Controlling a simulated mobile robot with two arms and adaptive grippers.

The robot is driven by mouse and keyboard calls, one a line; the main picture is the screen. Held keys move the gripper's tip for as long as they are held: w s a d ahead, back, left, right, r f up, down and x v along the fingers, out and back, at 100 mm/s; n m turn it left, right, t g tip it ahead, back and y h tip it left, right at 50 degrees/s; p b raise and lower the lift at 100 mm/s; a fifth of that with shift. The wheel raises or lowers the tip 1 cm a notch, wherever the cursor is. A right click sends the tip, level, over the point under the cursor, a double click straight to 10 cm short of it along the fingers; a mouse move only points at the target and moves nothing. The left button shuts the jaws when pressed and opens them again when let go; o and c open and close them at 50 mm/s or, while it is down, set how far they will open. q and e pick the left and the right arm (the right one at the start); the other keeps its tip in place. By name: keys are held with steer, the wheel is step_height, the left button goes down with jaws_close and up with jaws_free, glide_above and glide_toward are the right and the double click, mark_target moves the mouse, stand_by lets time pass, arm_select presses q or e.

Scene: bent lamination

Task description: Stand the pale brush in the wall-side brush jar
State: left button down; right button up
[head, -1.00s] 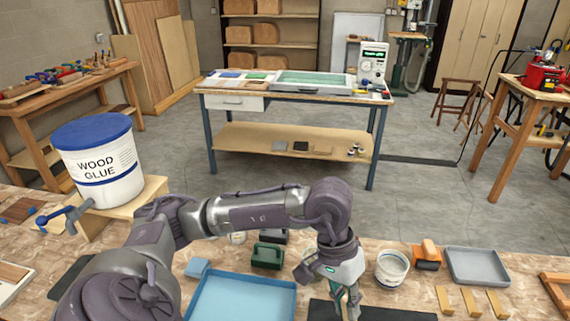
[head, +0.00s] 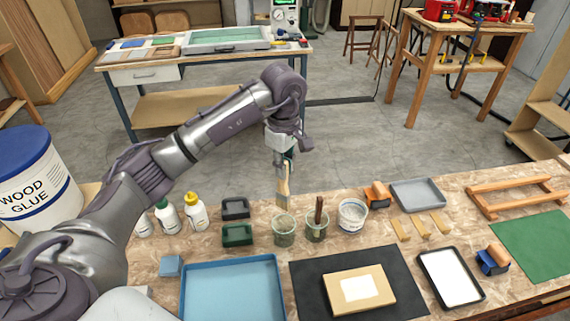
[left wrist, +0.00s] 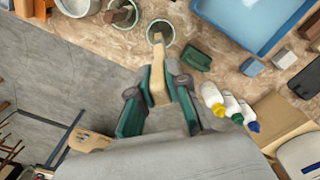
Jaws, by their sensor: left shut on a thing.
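My left gripper (head: 283,158) is shut on the pale brush (head: 285,188), which hangs nearly upright with its lower end down. The brush is over a clear brush jar (head: 284,236) near the table's far edge. In the left wrist view, the pale brush (left wrist: 157,85) points at the mouth of that jar (left wrist: 161,46). I cannot tell whether its tip is inside the rim. A second brush jar (head: 316,231), just to the right, holds a dark brush (head: 318,208). My right gripper is not in view.
A white tub (head: 352,217) stands right of the jars. Dark green (head: 237,235) and black (head: 235,208) blocks and several glue bottles (head: 196,214) stand left. A blue tray (head: 232,292) and a black mat (head: 310,280) with a wooden block (head: 360,289) lie in front.

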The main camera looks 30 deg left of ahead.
mark_target(284, 208)
arm_select(q)
steer(key=shift+d+f+b, duration=0.1)
steer(key=shift+f+b, duration=0.55)
steer(key=shift+f, duration=0.75)
step_height(284, 208, down, 2)
steer(key=shift+b, duration=0.5)
step_height(284, 208, down, 4)
steer(key=b, duration=0.2)
steer(key=shift+r+b, duration=0.25)
steer(key=shift+b, duration=0.15)
steer(key=shift+f+b, duration=1.5)
steer(key=shift+f, duration=0.25)
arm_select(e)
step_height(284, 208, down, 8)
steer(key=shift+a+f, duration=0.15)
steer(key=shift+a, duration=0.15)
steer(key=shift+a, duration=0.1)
arm_select(q)
steer(key=c, duration=1.1)
jaws_free()
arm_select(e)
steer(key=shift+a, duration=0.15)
